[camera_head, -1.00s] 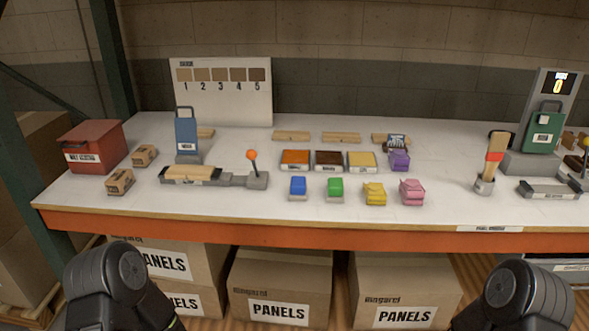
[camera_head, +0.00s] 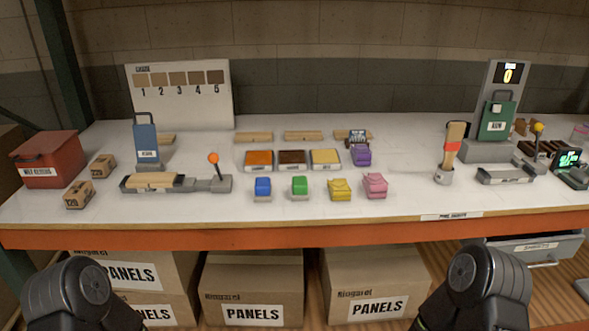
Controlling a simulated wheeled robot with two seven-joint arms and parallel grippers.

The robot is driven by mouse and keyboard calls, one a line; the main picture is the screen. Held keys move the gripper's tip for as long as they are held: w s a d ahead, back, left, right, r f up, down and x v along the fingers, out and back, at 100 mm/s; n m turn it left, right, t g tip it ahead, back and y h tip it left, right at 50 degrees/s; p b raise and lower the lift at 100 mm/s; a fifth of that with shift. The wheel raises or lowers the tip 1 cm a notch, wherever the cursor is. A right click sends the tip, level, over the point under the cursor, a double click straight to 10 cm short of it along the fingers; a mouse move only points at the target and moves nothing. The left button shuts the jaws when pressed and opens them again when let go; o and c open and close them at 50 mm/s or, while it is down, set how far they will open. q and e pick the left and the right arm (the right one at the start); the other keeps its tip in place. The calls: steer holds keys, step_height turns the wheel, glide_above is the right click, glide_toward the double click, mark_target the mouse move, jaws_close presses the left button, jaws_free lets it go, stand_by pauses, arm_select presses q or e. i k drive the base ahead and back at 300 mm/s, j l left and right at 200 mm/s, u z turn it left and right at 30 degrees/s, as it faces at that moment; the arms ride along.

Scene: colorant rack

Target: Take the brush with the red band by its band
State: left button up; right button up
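Black parts of my two arms show at the bottom left and bottom right, below the table's front edge. I see no fingers of either gripper.
A green panel holder (camera_head: 497,122) and a grey fixture (camera_head: 505,174) stand right of the brush. Coloured blocks, including a pink one (camera_head: 375,185), lie to its left. A red box (camera_head: 48,160) is far left. The table between the pink block and the cup is clear.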

mark_target(455, 131)
steer(key=i+l+u, duration=0.1)
steer(key=l+u, duration=0.15)
steer(key=l, duration=0.45)
steer(key=l+u, duration=0.3)
steer(key=l, duration=0.4)
